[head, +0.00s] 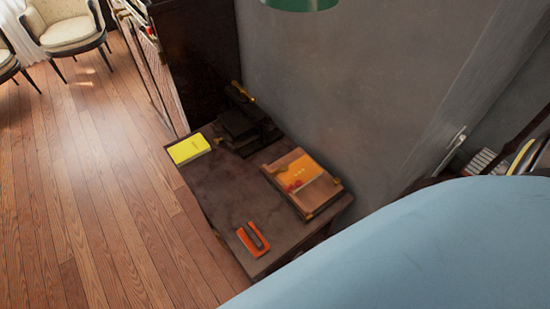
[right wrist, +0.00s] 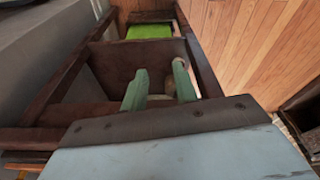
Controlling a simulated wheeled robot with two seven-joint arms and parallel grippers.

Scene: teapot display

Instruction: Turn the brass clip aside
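In the head view a wooden frame or shallow box (head: 318,194) with an orange panel (head: 292,174) lies on the dark table (head: 225,190). A small brass-coloured piece (head: 338,182) shows at its right edge; I cannot tell for sure that it is the brass clip. In the right wrist view my right gripper (right wrist: 160,68) has two green fingers, apart with a gap between them. They reach over a brown open wooden compartment (right wrist: 112,62). A small pale round thing (right wrist: 181,64) is beside the right finger; contact is unclear. My left gripper is out of view.
The table also holds a yellow box (head: 188,149), a black stand (head: 240,124) and an orange-and-dark object (head: 253,239). A grey wall (head: 330,80) is close behind. Chairs (head: 65,30) stand far left; the wooden floor (head: 100,190) is clear.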

